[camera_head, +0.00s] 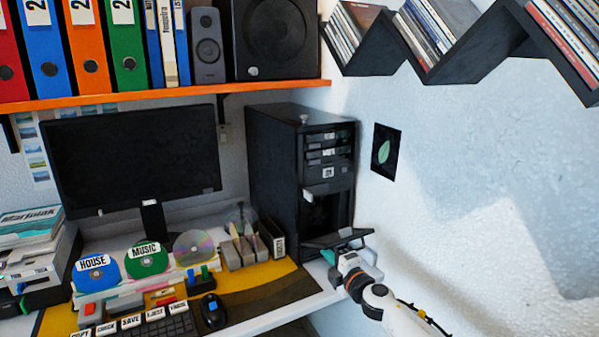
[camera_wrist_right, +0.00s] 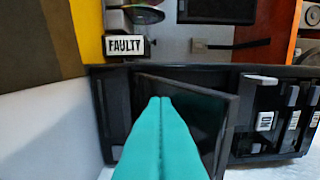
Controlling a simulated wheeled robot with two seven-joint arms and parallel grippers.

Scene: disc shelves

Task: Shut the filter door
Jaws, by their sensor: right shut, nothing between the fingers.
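The black computer tower (camera_head: 278,160) stands against the wall. Its filter door (camera_head: 338,238) is a dark framed flap, swung open and sticking out from the lower front below an open dark bay (camera_head: 322,212). My right gripper (camera_head: 329,257) is at the door's outer part, partly hidden by it. In the right wrist view its teal fingers (camera_wrist_right: 161,100) are shut together and empty, overlapping the door (camera_wrist_right: 230,110) in the picture. I cannot tell whether they touch it. My left gripper is not in view.
A desk with discs, a keyboard (camera_head: 135,328) and a mouse (camera_head: 212,311) lies left of the tower. A box labelled FAULTY (camera_wrist_right: 125,46) is near the tower. The wall (camera_head: 450,200) is close on the right, with disc shelves (camera_head: 445,35) above.

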